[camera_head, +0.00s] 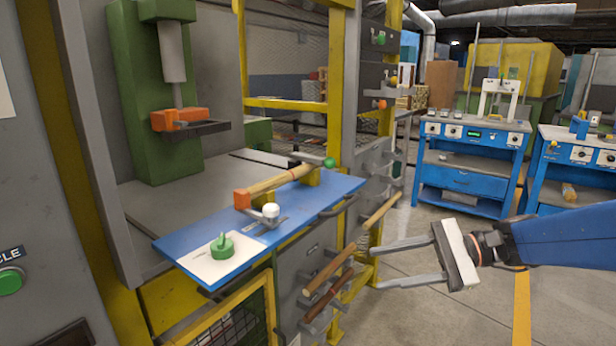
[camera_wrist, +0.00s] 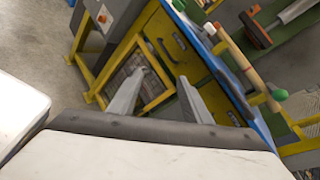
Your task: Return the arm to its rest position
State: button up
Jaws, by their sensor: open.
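My gripper (camera_head: 408,262) is at the right of the head view, with its two grey fingers spread apart and pointing left toward the yellow-framed machine. Nothing is between the fingers. My blue arm reaches in from the right edge. In the wrist view my gripper (camera_wrist: 158,92) also shows open and empty, with a yellow frame and grey panel behind the fingers. The fingers appear apart from the machine and its blue shelf (camera_head: 330,193).
On the blue shelf lie a turned wood piece (camera_head: 272,183), a white knob (camera_head: 271,210) and a green knob (camera_head: 222,245) on a pale plate. Wooden rods (camera_head: 328,272) stick out from the machine's side near my fingers. Blue workbenches (camera_head: 470,165) stand behind, with open floor between.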

jog(key=s+d+f+n+h, duration=0.3)
jog(key=s+f+n+h, duration=0.3)
jog(key=s+f+h, duration=0.35)
jog(key=s+d+n+t+h, duration=0.3)
jog(key=d+n+h, duration=0.2)
jog(key=d, duration=0.5)
jog(key=shift+s+f+n, duration=0.15)
jog(key=shift+f+n, duration=0.3)
jog(key=shift+n, duration=0.15)
